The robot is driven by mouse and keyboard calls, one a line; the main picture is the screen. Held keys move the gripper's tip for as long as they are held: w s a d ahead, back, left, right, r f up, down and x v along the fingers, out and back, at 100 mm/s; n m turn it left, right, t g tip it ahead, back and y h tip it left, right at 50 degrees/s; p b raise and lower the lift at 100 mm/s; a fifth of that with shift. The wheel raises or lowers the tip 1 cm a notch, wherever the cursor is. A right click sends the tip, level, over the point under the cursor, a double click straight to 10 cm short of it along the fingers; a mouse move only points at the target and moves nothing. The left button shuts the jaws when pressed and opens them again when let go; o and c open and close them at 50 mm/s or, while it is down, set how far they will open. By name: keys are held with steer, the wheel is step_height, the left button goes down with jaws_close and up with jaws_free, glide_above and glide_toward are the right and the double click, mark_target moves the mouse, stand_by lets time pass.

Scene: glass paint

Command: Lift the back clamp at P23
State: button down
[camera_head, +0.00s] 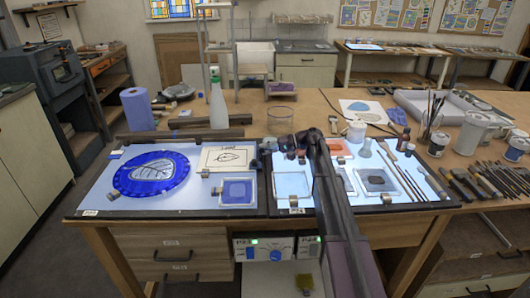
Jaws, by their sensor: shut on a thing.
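My gripper (270,145) is at the back edge of the light table (235,212), near its middle, at the end of my dark arm. It is shut on a small grey piece that looks like the back clamp; the jaws largely hide it, and I cannot tell whether it touches the table. Other small metal clamps sit along the table's edges, such as a front clamp (293,201) and a back-left clamp (116,153). A control box (277,248) below carries labels that look like P-23 and P-24.
A blue glass disc (152,174), a leaf drawing (223,158) and a framed blue pane (237,191) lie left of my arm. Brushes, jars and tools crowd the right.

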steer(key=c, duration=0.5)
jaws_free()
steer(key=shift+a+r+p, duration=0.15)
steer(key=shift+r+p, duration=0.05)
steer(key=shift+p, duration=0.45)
